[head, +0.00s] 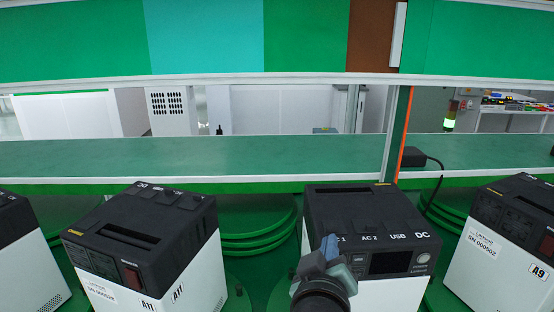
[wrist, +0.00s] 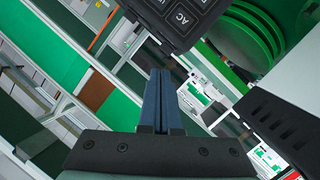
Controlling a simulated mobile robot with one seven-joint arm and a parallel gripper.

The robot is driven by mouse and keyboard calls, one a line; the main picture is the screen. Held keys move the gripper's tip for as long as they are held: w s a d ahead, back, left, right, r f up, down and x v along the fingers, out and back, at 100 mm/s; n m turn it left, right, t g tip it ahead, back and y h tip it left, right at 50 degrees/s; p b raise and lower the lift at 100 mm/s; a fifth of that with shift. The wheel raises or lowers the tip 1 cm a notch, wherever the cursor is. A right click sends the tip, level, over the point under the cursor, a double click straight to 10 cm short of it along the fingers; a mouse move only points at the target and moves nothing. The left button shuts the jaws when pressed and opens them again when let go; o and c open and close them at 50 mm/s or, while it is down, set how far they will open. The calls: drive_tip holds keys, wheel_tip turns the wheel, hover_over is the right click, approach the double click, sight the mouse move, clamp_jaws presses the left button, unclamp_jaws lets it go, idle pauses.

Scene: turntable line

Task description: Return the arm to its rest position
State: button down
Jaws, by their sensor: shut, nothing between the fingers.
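My gripper (head: 329,250) shows in the head view at the lower middle, in front of a black-and-white power unit (head: 372,215) with AC, USB and DC labels. In the wrist view its two blue-grey fingers (wrist: 161,75) are together, with nothing between them. The dark corner of a unit with an AC label (wrist: 178,18) lies just beyond the fingertips in the wrist view. I cannot tell whether the fingers touch it.
More units stand on green round turntables (head: 240,222): one marked A11 (head: 140,240) at left, one marked A9 (head: 505,235) at right, and one cut off at far left (head: 25,250). A green shelf (head: 200,155) runs behind, with a black adapter (head: 415,157) and cable.

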drive_tip(key=s+a+r+m+t+y, duration=0.35)
drive_tip(key=a+r, duration=0.55)
drive_tip(key=r, duration=0.3)
drive_tip(key=s+r+t, duration=0.4)
drive_tip(key=s+r, duration=0.2)
drive_tip(key=r, duration=0.5)
drive_tip(key=s+r+t, duration=0.5)
drive_tip(key=s+r, duration=0.2)
drive_tip(key=r, duration=0.5)
drive_tip(key=shift+s+m, duration=0.2)
drive_tip(key=shift+m, duration=0.25)
drive_tip(key=shift+y, duration=0.25)
